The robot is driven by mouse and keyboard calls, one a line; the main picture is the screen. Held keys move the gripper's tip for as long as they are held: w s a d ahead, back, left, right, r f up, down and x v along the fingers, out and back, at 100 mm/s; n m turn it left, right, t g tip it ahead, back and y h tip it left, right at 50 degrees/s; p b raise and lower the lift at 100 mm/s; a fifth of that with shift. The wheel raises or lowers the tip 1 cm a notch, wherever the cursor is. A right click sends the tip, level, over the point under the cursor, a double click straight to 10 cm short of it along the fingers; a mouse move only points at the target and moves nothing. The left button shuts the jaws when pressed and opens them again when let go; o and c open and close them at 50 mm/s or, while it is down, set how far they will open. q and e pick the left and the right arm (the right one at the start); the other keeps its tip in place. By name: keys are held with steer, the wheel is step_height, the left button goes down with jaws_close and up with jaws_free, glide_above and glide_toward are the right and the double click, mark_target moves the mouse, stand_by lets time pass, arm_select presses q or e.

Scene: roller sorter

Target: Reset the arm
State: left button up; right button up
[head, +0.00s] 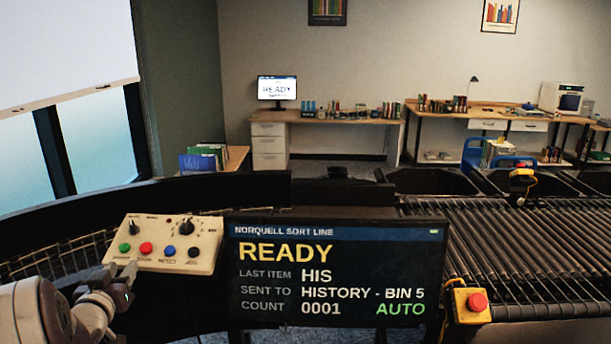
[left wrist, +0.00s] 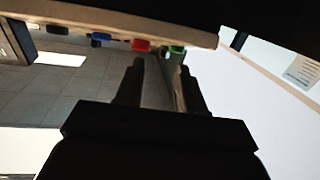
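My left gripper (head: 121,270) is just in front of the near edge of a beige control panel (head: 205,262), low at the left in the head view. Its two fingers show apart with a gap and nothing held in the left wrist view (left wrist: 160,78). The panel has a green button (head: 125,247), a red button (head: 147,248), a blue button (head: 171,252) and a black button (head: 193,254). The green button (left wrist: 177,49) and red button (left wrist: 141,45) lie beyond the fingertips in the wrist view. My right gripper is out of view.
A screen (head: 335,270) right of the panel reads READY, HISTORY - BIN 5, COUNT 0001, AUTO. A roller conveyor (head: 530,245) fills the right, with a red stop button (head: 476,301) on a yellow box. Dark bins (head: 430,182) stand behind it. Desks (head: 345,118) line the back wall.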

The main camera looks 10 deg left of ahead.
arm_select(q)
steer(key=d+f+g+h, duration=0.1)
steer(key=d+f+g, duration=0.5)
steer(key=d, duration=0.5)
steer(key=s+d+f+m+g+h, duration=0.1)
steer(key=s+d+f+g, duration=0.3)
steer(key=s+d, duration=0.5)
steer(key=s+d+f+m+g+h, duration=0.2)
steer(key=s+d+f+g, duration=0.3)
steer(key=s+d, duration=0.5)
steer(key=shift+s+m, duration=0.4)
steer(key=shift+s, duration=0.7)
